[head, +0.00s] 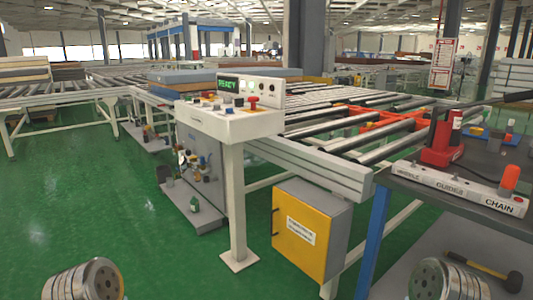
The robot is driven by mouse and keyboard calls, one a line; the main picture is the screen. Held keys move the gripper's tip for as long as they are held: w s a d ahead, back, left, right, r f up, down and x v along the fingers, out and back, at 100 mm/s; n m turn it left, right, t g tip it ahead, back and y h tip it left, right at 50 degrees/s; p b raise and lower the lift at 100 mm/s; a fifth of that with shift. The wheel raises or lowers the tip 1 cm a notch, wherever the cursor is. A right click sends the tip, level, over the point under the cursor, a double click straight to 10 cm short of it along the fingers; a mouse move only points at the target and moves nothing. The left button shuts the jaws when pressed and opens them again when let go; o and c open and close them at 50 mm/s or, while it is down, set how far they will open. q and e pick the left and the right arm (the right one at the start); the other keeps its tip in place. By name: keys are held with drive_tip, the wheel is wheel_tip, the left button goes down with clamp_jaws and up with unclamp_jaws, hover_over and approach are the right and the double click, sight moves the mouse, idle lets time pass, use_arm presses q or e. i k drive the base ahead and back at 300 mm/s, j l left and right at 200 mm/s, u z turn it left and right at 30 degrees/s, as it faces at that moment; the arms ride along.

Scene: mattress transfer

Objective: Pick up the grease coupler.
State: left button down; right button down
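I cannot pick out the grease coupler for certain. On the dark-topped bench (408,172) at the right stands a red tool (443,148) with a long black handle or hose reaching to the right edge. A pale strip holder (455,187) lies along the bench's front edge, with labels that include GUIDES and CHAIN. An orange-topped piece (510,178) stands at its CHAIN end. A blue tray (496,137) with a small yellow item lies behind. Only round metal ends of my two arms show at the bottom; neither gripper's fingers are visible.
A control console (228,122) reading READY stands on a pedestal at centre. A roller conveyor (320,130) runs behind it, with a yellow cabinet (308,230) below. A hammer (482,270) lies on the bench's lower shelf. Green floor (90,200) is clear at left.

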sight(506, 188)
drive_tip(key=l+z, duration=0.1)
drive_tip(key=z, duration=1.45)
